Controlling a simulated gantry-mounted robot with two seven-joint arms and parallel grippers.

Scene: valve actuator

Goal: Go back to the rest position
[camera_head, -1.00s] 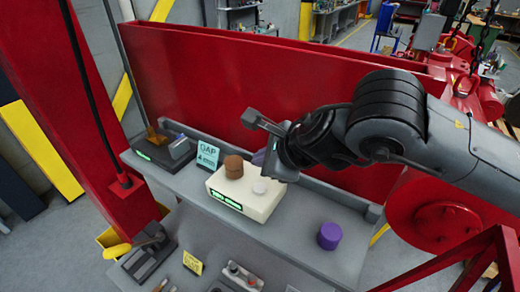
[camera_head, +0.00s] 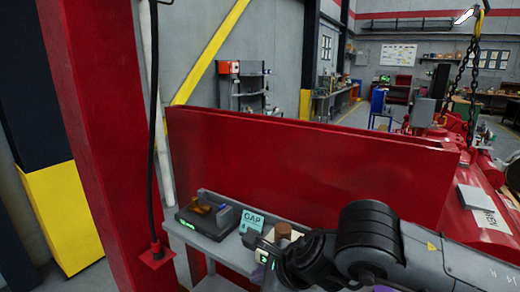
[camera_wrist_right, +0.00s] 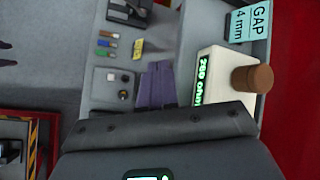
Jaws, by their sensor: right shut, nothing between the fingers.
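In the head view my right arm comes in from the right, and its gripper is low in the middle, over the bench, in front of the beige meter box (camera_head: 263,257). The fingertips are hard to make out there. In the wrist view my right gripper (camera_wrist_right: 157,68) shows as purple fingers close together, shut and empty. Beside them is the beige meter box with a green "200 ohm" readout and a brown knob (camera_wrist_right: 252,78); the knob also shows in the head view (camera_head: 284,230). My left gripper is not in view.
The grey bench (camera_head: 238,256) runs below a tall red wall panel (camera_head: 300,165). A dark device with a green display (camera_head: 203,222) and a cyan GAP card (camera_head: 252,221) stand on it. A red post (camera_head: 105,130) rises at left. Space above the panel is open.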

